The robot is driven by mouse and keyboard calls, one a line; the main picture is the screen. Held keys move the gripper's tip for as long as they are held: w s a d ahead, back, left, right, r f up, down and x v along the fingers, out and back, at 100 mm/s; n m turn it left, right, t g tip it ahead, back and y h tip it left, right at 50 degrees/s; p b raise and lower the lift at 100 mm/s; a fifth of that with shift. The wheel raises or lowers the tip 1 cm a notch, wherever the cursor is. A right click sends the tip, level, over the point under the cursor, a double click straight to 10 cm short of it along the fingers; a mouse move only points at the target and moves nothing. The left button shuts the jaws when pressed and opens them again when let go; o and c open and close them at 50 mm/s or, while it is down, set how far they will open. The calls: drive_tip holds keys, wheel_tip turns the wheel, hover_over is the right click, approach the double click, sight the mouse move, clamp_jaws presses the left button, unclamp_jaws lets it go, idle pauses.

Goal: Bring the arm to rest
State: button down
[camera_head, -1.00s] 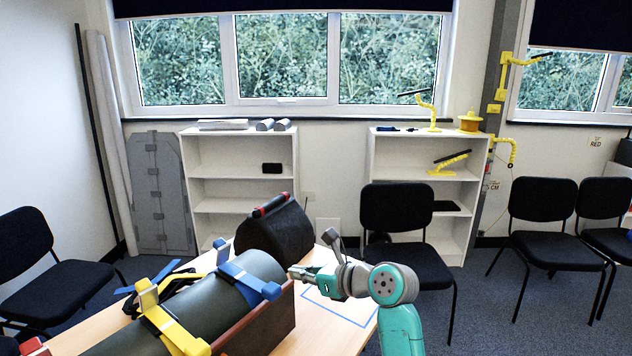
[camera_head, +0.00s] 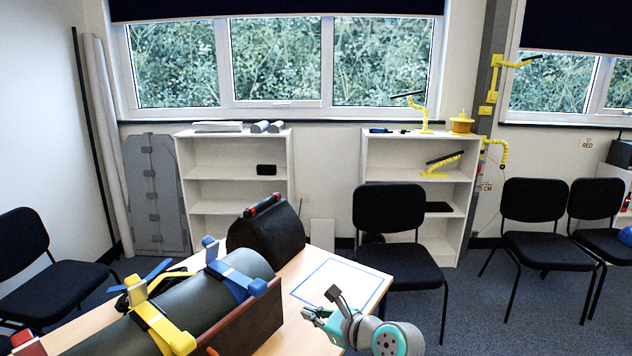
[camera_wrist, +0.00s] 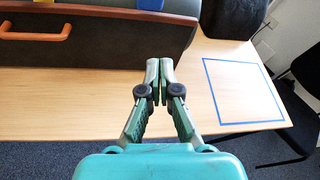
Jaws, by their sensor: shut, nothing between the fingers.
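My gripper (camera_head: 310,314) is low at the near right part of the table in the head view, apart from the box and cylinder. In the wrist view my gripper (camera_wrist: 160,65) has its two fingertips together with nothing between them. It is above the wooden table (camera_wrist: 180,125), in front of the brown box's side. My teal arm shows at the bottom of the head view.
A dark cylinder (camera_head: 205,298) with blue and yellow clamps lies in a brown box (camera_head: 262,318) with an orange handle (camera_wrist: 35,34). A black bag (camera_head: 262,236) stands behind it. A blue square outline (camera_head: 358,268) marks clear table. A black chair (camera_head: 388,210) stands beyond.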

drive_tip(key=s+d+f+n+t+h, duration=0.1)
drive_tip(key=s+d+f+n+h, duration=0.1)
drive_tip(key=s+d+f, duration=0.35)
drive_tip(key=s+d+f+n+t+h, duration=0.1)
drive_tip(key=s+d+f+h, duration=0.1)
drive_tip(key=s+f, duration=0.6)
drive_tip(key=s+d+f+n+t+h, duration=0.1)
drive_tip(key=s+d+f+n+h, duration=0.2)
drive_tip(key=s, duration=0.4)
drive_tip(key=s+d+f+n+t, duration=0.1)
drive_tip(key=s+d+f+n, duration=0.2)
drive_tip(key=s+f, duration=0.3)
drive_tip(key=s+d+r+n+h, duration=0.1)
drive_tip(key=s+d+n, duration=0.15)
drive_tip(key=s, duration=0.65)
drive_tip(key=s+d+r+n+h, duration=0.2)
drive_tip(key=s+n, duration=0.2)
drive_tip(key=s, duration=0.4)
drive_tip(key=s+d+r+n+t, duration=0.1)
drive_tip(key=s+r+n, duration=0.7)
drive_tip(key=s, duration=0.4)
drive_tip(key=shift+s+d+r, duration=0.15)
drive_tip(key=shift+d+r, duration=0.1)
drive_tip(key=shift+r, duration=0.3)
